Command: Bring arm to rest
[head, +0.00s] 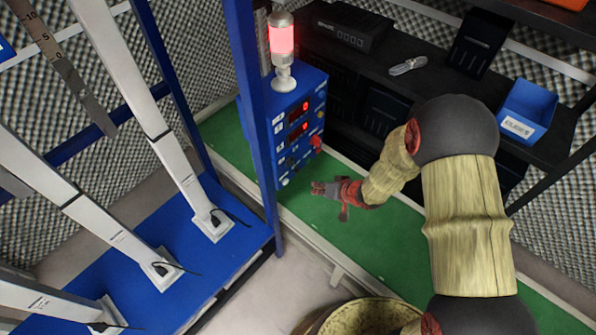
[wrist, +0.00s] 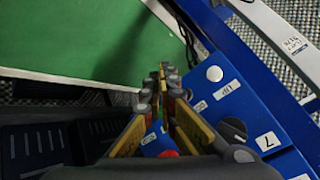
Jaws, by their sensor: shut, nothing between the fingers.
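My gripper (head: 325,188) is shut and empty. In the head view it hangs over the green surface (head: 385,240), at the end of my arm, just right of a blue control box (head: 297,118). The box has red displays, knobs and a red button, and carries a lit red signal lamp (head: 282,42). In the wrist view the fingers of my gripper (wrist: 163,75) meet in the middle of the picture. The blue box (wrist: 245,90) lies to their right and partly behind them; whether they touch it I cannot tell.
A blue rack with slanted white bars (head: 140,90) stands on the left. Dark shelves (head: 420,65) at the back hold black devices, a white cable bundle (head: 408,65) and a blue bin (head: 526,108). The green surface is clear near my gripper.

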